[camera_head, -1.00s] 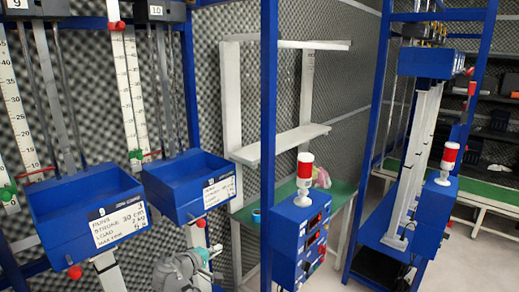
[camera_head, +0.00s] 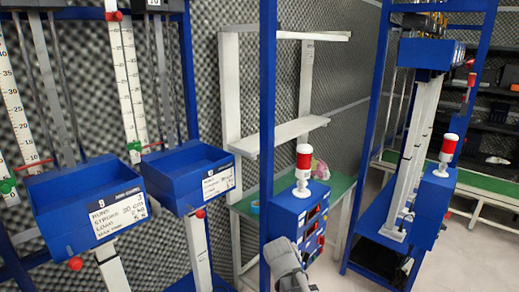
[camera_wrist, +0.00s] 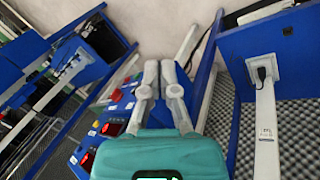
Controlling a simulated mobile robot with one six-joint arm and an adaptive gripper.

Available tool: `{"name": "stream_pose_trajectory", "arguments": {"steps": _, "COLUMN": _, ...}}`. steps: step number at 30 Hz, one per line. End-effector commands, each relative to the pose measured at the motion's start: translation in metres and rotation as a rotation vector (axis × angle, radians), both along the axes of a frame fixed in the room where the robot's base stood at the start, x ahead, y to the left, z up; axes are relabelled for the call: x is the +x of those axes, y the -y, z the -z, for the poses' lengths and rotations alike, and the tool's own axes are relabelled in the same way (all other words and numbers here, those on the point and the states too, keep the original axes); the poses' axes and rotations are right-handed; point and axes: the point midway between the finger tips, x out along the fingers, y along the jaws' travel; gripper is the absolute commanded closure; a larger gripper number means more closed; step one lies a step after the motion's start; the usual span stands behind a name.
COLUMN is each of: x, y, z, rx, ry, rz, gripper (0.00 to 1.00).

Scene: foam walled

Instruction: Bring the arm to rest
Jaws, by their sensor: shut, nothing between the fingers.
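My gripper (camera_wrist: 159,68) shows in the wrist view, with its teal body at the bottom and two grey fingers close together. It is shut and holds nothing. The fingers point away over the floor, with the blue control box to their left in that view. In the head view a grey part of my arm shows at the bottom centre, in front of the blue control box (camera_head: 284,240). I cannot see the gripper's fingers clearly there.
Two blue trays (camera_head: 80,235) (camera_head: 178,193) with handwritten labels stand at the left. A blue upright post (camera_head: 267,100) rises at the centre. A red and white lamp (camera_head: 303,172) tops the control box. Open floor (camera_head: 470,262) lies at the lower right.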

Motion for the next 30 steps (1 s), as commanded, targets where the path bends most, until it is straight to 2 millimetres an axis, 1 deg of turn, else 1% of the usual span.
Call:
{"name": "stream_pose_trajectory", "arguments": {"steps": 1, "x": -0.009, "y": 0.010, "z": 0.003, "rx": 0.041, "ry": -0.016, "rz": 0.032, "gripper": 1.00}}
{"name": "stream_pose_trajectory", "arguments": {"steps": 6, "x": -0.030, "y": 0.031, "z": 0.011, "rx": 0.183, "ry": -0.067, "rz": 0.124, "gripper": 1.00}}
{"name": "stream_pose_trajectory", "arguments": {"steps": 12, "x": -0.049, "y": 0.045, "z": 0.015, "rx": 0.323, "ry": -0.106, "rz": 0.203, "gripper": 1.00}}
{"name": "stream_pose_trajectory", "arguments": {"steps": 18, "x": -0.057, "y": 0.050, "z": 0.015, "rx": 0.387, "ry": -0.120, "rz": 0.236, "gripper": 1.00}}
{"name": "stream_pose_trajectory", "arguments": {"steps": 30, "x": -0.057, "y": 0.050, "z": 0.015, "rx": 0.393, "ry": -0.122, "rz": 0.237, "gripper": 1.00}}
